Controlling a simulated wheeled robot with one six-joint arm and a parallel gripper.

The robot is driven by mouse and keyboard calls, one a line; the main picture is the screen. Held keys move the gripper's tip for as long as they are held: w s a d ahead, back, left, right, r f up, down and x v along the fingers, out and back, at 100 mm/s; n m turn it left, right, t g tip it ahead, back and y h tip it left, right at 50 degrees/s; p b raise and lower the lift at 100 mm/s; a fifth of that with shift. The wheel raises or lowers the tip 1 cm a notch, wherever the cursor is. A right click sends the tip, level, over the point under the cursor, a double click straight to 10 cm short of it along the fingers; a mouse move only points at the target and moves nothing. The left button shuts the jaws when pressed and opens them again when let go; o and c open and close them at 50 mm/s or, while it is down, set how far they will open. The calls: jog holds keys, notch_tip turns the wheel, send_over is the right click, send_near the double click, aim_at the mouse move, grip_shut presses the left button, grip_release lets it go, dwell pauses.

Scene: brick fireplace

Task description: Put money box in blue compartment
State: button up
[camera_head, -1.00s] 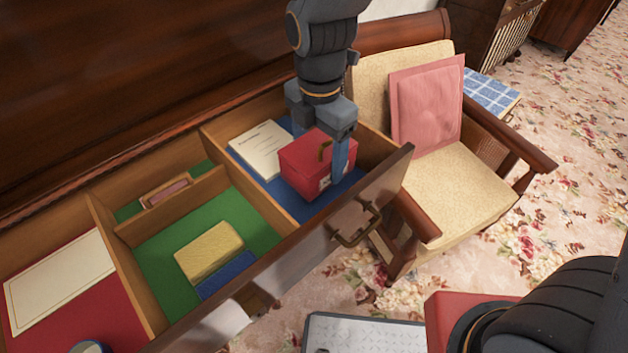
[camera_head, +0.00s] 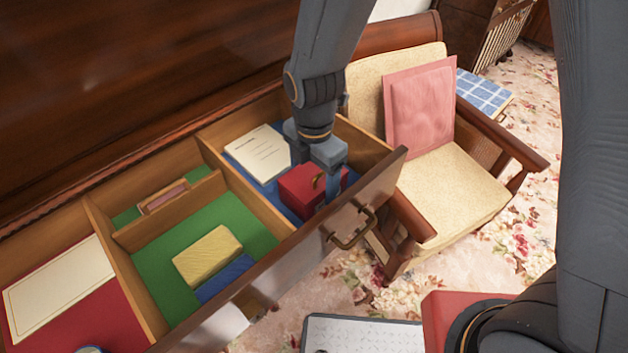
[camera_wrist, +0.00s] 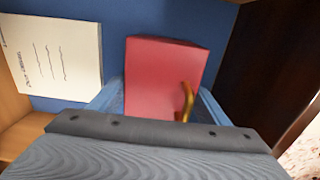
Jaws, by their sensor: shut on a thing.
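The red money box (camera_head: 298,186) with a brass handle is inside the blue compartment (camera_head: 277,203) at the right end of the open drawer. My gripper (camera_head: 324,185) reaches down from above and is shut on the box, a finger at each side. In the wrist view the money box (camera_wrist: 163,75) sits between my gripper's fingers (camera_wrist: 160,100), with the blue floor (camera_wrist: 190,18) around it. Its underside is hidden, so I cannot tell whether it touches the floor.
A cream booklet (camera_head: 258,153) lies beside the box in the blue compartment. The green compartment (camera_head: 160,262) holds a yellow block (camera_head: 208,256) and a blue block (camera_head: 225,279). The drawer's front wall (camera_head: 370,195) and a cushioned chair (camera_head: 440,190) stand close on the right.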

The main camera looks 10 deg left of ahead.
jog(key=o, duration=1.3)
jog(key=shift+f, duration=0.1)
jog(key=shift+c, duration=0.2)
notch_tip(320, 180, up, 12)
jog(key=shift+r+b, duration=0.2)
jog(key=shift+b, duration=0.65)
